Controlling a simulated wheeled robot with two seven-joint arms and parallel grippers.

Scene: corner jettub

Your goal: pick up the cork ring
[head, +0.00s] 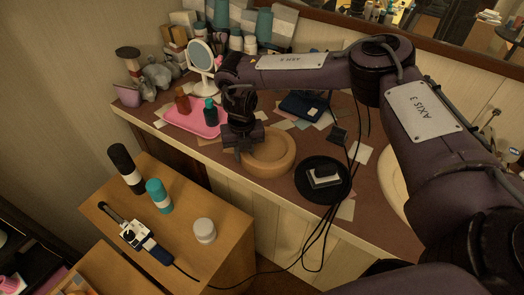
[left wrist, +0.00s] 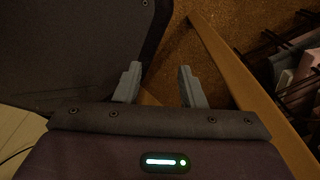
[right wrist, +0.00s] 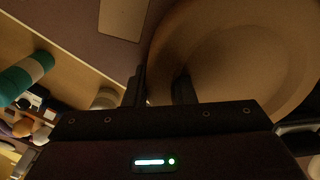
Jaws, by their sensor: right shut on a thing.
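The cork ring (head: 287,160), a round tan ring with a thick rim, is at the front edge of the brown counter in the head view. My right gripper (head: 239,152) comes down on its left side. In the right wrist view the ring (right wrist: 172,45) fills the upper right, and its rim passes between the fingers of my right gripper (right wrist: 160,88), which is shut on it. I cannot tell whether the ring touches the counter. My left gripper (left wrist: 160,85) shows only in the left wrist view, open with nothing between its fingers.
A black round dish (head: 312,192) with a small block stands right of the ring. A pink tray (head: 205,127) with bottles and a round mirror (head: 201,55) are to the left. A lower wooden cabinet (head: 190,225) holds bottles, a jar and a device with a cable.

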